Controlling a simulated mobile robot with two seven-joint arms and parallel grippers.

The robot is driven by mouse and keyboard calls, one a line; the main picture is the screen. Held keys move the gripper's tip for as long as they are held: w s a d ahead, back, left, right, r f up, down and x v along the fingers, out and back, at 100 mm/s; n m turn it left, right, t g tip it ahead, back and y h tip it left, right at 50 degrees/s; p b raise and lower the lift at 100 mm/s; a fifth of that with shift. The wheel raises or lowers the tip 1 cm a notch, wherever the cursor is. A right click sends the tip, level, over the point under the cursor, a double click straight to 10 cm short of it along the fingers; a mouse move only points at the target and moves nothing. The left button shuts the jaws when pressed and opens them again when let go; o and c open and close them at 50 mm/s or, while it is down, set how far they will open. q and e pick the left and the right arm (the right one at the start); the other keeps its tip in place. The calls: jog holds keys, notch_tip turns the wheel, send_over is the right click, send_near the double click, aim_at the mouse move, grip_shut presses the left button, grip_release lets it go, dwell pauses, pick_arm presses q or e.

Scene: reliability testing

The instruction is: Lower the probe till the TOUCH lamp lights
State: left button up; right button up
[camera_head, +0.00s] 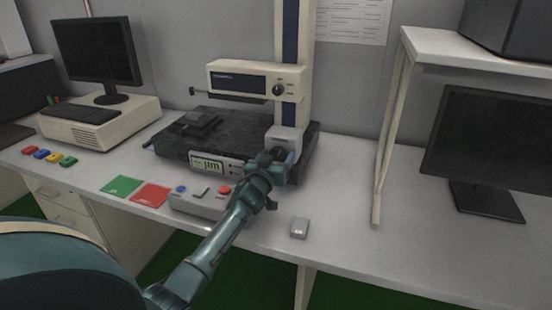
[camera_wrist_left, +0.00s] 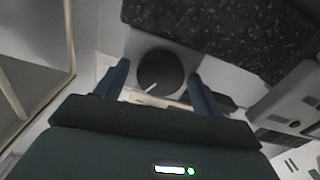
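The drive unit (camera_head: 243,79) sits high on the column (camera_head: 290,45) in the head view. Its thin dark probe (camera_head: 222,95) reaches out to the left, apart from and above a dark block (camera_head: 197,123) on the granite base (camera_head: 240,131). My left gripper (camera_head: 274,160) is at the column's foot housing (camera_head: 284,138). In the left wrist view, the black round knob (camera_wrist_left: 160,71) with a white mark lies between the open fingers of my left gripper (camera_wrist_left: 158,82), with slight gaps. No lit TOUCH lamp can be made out. My right gripper is out of view.
A display box (camera_head: 209,165) reading µm stands at the base's front. A button box (camera_head: 200,201), a green mat (camera_head: 121,186), a red mat (camera_head: 150,195) and a small grey device (camera_head: 299,228) lie along the bench front. A shelf leg (camera_head: 382,140) stands right.

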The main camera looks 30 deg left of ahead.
pick_arm(q)
jog(key=c, duration=0.9)
jog(key=shift+m, duration=0.3)
jog(key=m, duration=1.4)
jog(key=shift+d+f, duration=0.1)
jog(key=shift+m, duration=2.5)
